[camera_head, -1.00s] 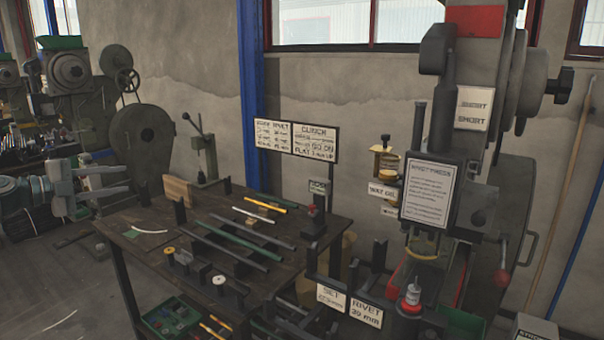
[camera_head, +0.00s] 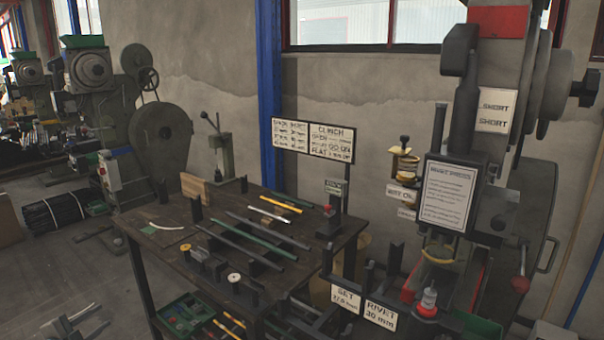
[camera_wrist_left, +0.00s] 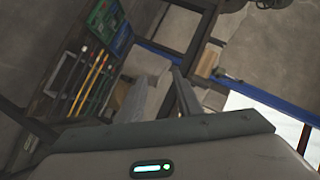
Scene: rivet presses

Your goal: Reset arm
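My left gripper (camera_head: 84,319) shows only in part at the lower left corner of the head view, over the floor and left of the workbench. In the left wrist view its two fingers (camera_wrist_left: 164,80) stand apart with nothing held between them. It touches nothing that I can see. My right gripper is in neither view.
The dark workbench (camera_head: 170,235) carries several rods, small fixtures and spools. A rivet press (camera_head: 465,150) stands at the right, with signs in front. A green bin (camera_head: 185,315) sits below the bench. Machines stand at the back left. The floor between is fairly clear.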

